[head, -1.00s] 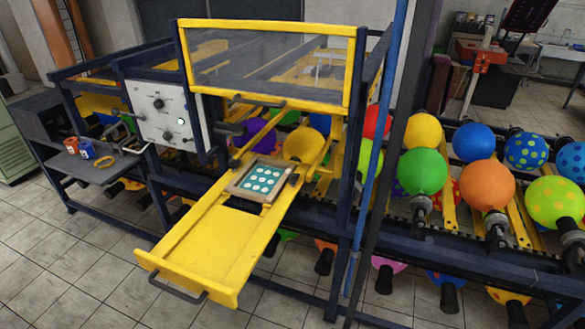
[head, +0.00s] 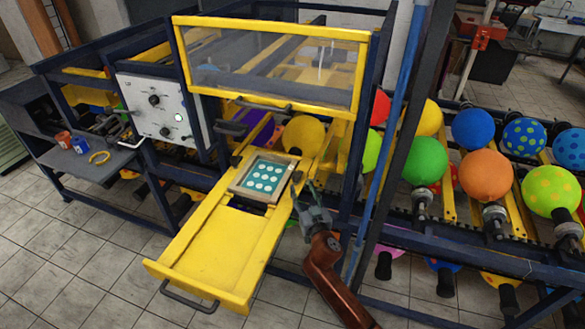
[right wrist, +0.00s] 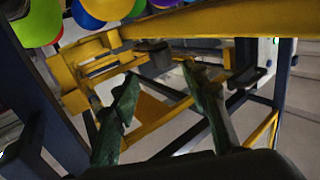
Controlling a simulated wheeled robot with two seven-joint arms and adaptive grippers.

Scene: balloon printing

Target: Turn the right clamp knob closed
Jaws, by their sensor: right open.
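The right clamp knob (head: 297,177) is a small dark piece at the right edge of the wooden print frame (head: 242,190), which holds a teal plate with pale dots (head: 264,177). The frame lies on the yellow pull-out tray (head: 212,247). My right gripper (head: 304,190) is open and empty, just right of and below the knob. I cannot tell whether it touches the knob. In the right wrist view the two fingers (right wrist: 160,85) are spread apart, with a dark part, perhaps the knob, just beyond them. My left gripper is not in view.
A yellow-framed clear guard (head: 270,65) stands above the tray. A blue post (head: 392,130) and dark uprights rise right of my arm. Balloons on holders, such as an orange one (head: 487,176), line the right. A white control panel (head: 160,108) is at left.

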